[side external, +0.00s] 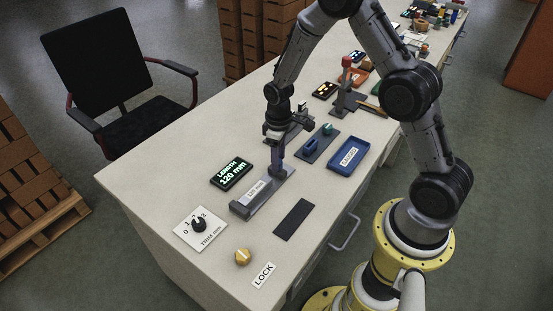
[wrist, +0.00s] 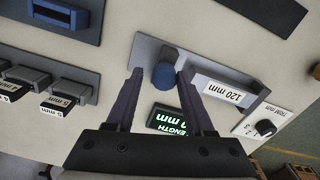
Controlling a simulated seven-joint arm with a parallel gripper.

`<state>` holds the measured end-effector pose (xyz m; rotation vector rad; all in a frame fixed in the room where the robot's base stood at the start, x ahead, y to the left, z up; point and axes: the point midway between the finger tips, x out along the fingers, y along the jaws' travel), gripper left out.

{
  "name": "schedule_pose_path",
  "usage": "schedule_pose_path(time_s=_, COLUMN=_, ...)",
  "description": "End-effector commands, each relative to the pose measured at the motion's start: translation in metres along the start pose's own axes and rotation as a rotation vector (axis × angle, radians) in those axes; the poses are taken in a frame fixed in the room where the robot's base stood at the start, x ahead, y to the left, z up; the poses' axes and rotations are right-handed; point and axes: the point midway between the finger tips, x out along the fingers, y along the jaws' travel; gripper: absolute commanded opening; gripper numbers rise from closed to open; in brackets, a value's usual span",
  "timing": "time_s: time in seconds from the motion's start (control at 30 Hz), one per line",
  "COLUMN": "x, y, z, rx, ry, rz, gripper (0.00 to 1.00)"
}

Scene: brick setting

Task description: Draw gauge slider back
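The gauge (side external: 240,209) is a grey rail on the desk with a "120 mm" label; it also shows in the wrist view (wrist: 148,48). Its slider has a round blue knob (wrist: 165,76) near one end of the rail, away from the label. My gripper (side external: 277,160) points down over that end in the side view, where its fingers largely hide the knob. In the wrist view my gripper (wrist: 159,75) is open, with one dark finger on each side of the knob. Small gaps seem to show; contact cannot be told. A display (side external: 232,172) reads "LENGTH 120 mm".
A TRIM dial (side external: 199,226), a yellow knob (side external: 243,257) by a LOCK label and a dark strip (side external: 294,219) lie near the gauge. A blue tray (side external: 348,155) and a plate with a blue block (side external: 311,146) stand to the right.

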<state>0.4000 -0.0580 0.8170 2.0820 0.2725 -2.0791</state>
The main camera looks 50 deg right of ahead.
Motion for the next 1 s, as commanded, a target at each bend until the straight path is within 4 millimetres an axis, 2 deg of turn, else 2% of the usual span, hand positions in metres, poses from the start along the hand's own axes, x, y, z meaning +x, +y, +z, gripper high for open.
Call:
schedule_pose_path(time_s=0.03, x=-0.001, y=0.001, z=0.000, rx=0.001, ry=0.002, rz=0.001, gripper=0.56)
schedule_pose_path(time_s=0.1, x=0.000, y=0.000, z=0.000, rx=0.001, ry=0.001, rz=0.000, gripper=0.69)
schedule_pose_path(time_s=0.4, x=0.000, y=-0.001, z=0.000, rx=0.001, ry=0.000, rz=-0.001, gripper=0.69)
schedule_pose_path(time_s=0.53, x=-0.009, y=-0.001, z=-0.001, rx=0.001, ry=0.001, rz=-0.001, gripper=0.69)
schedule_pose_path(time_s=0.67, x=-0.029, y=-0.001, z=-0.001, rx=0.001, ry=0.005, rz=0.001, gripper=0.69)
schedule_pose_path(time_s=1.0, x=-0.102, y=0.000, z=-0.001, rx=0.001, ry=0.006, rz=0.001, gripper=0.69)
